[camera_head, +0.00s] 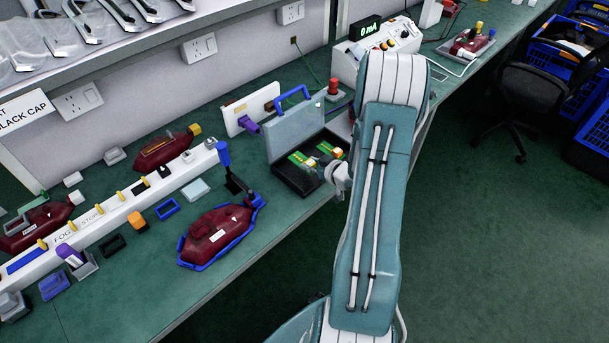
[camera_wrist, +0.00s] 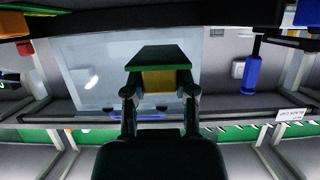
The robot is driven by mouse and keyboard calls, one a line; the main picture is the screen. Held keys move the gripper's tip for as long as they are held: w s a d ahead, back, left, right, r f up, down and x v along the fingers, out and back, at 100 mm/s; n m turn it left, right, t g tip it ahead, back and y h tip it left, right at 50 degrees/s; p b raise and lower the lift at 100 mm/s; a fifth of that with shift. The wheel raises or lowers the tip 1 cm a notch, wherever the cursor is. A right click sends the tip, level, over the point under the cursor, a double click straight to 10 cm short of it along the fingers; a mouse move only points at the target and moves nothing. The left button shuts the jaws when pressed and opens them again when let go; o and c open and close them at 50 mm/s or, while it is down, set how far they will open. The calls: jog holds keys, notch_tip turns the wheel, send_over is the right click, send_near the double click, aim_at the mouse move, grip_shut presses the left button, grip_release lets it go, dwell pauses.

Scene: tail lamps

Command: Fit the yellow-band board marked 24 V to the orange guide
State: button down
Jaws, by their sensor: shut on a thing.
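My gripper (camera_wrist: 158,93) is shut on a green board (camera_wrist: 160,58) with a yellow band (camera_wrist: 158,80), seen in the wrist view. Any marking on it is unreadable. In the head view my gripper is at the open case (camera_head: 297,178), mostly hidden by my arm. Green-and-yellow boards show there at the case's left (camera_head: 302,158) and right (camera_head: 331,150); I cannot tell whether the right one is the held board. An orange piece (camera_head: 137,220) stands by the long white fixture at left; I cannot tell whether it is the orange guide.
A dark red tail lamp (camera_head: 217,236) in a blue frame lies near the bench's front edge, left of the case. A blue-topped post (camera_head: 223,154) stands between them. The long white fixture (camera_head: 110,215) fills the left. A meter box (camera_head: 378,48) stands behind my arm.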

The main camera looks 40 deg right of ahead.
aim_at(304, 180)
jog(key=shift+w+a+f, duration=0.25)
jog(key=shift+a+f, duration=0.2)
jog(key=shift+f, duration=0.2)
jog(key=f, duration=0.2)
jog(key=shift+w+a+f, duration=0.15)
jog(key=shift+a+f, duration=0.2)
jog(key=shift+f, duration=0.4)
jog(key=shift+f, duration=0.15)
jog(key=shift+c, duration=2.1)
grip_release()
jog(key=v, duration=1)
jog(key=shift+s+d+r, duration=0.25)
jog(key=shift+r, duration=0.1)
